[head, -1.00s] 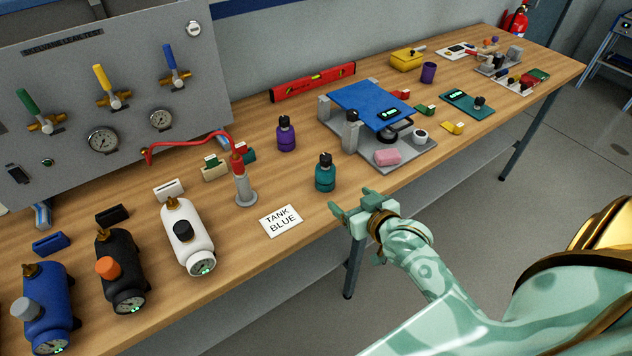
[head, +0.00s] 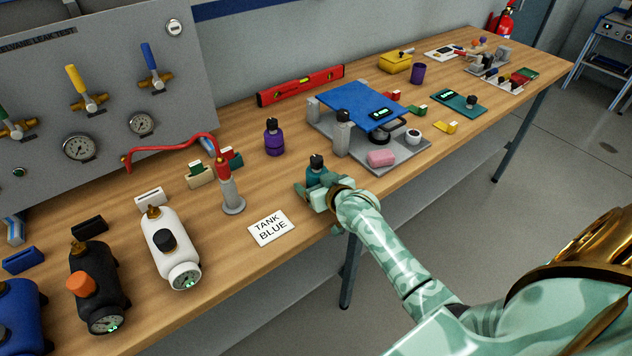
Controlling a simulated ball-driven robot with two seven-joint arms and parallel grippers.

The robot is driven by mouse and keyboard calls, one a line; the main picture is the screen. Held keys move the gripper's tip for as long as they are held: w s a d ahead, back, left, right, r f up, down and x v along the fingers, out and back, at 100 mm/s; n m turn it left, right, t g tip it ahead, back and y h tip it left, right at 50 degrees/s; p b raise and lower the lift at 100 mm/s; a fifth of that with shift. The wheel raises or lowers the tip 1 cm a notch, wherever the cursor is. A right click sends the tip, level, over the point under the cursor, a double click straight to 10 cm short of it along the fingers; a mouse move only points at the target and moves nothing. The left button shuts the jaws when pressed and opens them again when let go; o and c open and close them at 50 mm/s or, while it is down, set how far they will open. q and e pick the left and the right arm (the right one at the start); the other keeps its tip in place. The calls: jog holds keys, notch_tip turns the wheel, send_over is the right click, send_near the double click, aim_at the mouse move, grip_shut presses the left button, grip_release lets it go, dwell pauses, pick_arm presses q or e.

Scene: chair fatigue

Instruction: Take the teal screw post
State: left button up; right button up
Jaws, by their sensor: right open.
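The teal screw post (head: 316,172) stands upright on the wooden bench, a short round body with a black top. My right gripper (head: 314,192) is at the post, with its fingers low around or beside it. The jaws are open. The gripper hides the lower part of the post, so I cannot tell whether a finger touches it. My left gripper is not in view.
A "TANK BLUE" card (head: 270,228) lies left of the gripper. A purple post (head: 274,137) stands behind. A red-topped grey cylinder (head: 231,189) stands left.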

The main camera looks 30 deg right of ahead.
jog(key=shift+s+r, duration=0.1)
jog(key=shift+c, duration=1.2)
jog(key=c, duration=1.2)
